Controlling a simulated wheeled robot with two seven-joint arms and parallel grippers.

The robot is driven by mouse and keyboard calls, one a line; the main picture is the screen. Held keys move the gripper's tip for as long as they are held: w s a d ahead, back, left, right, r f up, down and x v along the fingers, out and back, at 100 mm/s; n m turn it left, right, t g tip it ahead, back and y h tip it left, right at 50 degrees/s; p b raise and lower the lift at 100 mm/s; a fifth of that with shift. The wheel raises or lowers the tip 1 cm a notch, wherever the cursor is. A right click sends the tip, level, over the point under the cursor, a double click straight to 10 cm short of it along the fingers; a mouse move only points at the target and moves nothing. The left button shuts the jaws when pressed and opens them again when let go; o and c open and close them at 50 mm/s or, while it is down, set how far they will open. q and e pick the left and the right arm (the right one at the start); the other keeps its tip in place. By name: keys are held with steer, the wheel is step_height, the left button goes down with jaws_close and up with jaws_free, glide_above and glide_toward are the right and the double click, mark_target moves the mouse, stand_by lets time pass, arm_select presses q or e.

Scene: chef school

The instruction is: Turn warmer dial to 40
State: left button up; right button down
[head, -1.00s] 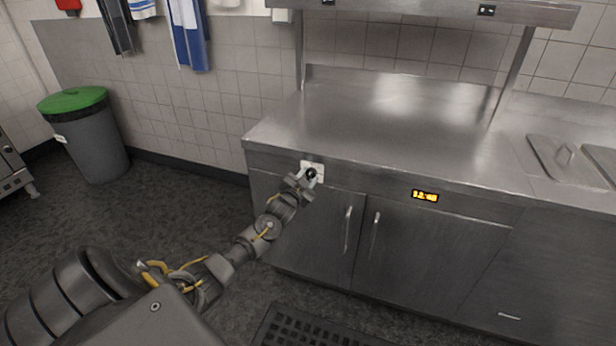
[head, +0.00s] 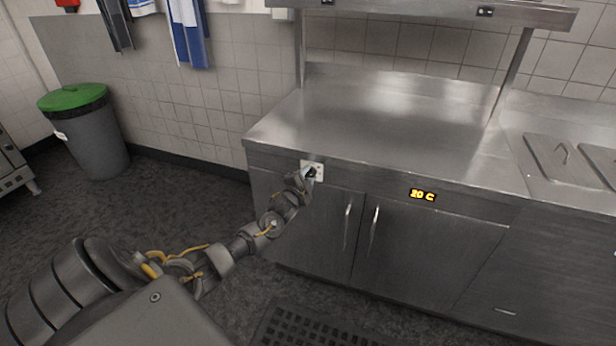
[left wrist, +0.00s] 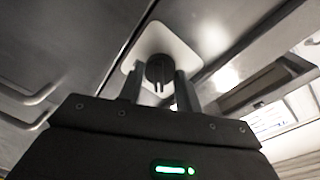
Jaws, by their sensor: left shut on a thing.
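The warmer dial is a small black knob on a white square plate (head: 319,167) on the steel front of the counter. In the head view my left gripper (head: 309,174) is at the dial and covers part of it. In the left wrist view the black dial (left wrist: 159,69) sits between the two fingers of my left gripper (left wrist: 159,88), which are shut on it. The white plate (left wrist: 178,42) shows behind it, and the wrist looks rolled. The display (head: 423,195) on the counter front reads 20 C in yellow. My right gripper is not in view.
The steel counter top (head: 380,115) is bare. Two cabinet doors with upright handles (head: 347,226) are below the display. A green-lidded bin (head: 88,130) stands at the left wall. A black floor mat (head: 315,330) lies in front.

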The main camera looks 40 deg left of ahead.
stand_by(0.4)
arm_select(q)
steer(key=o, duration=1)
steer(key=shift+w, duration=0.1)
steer(key=v, duration=1.1)
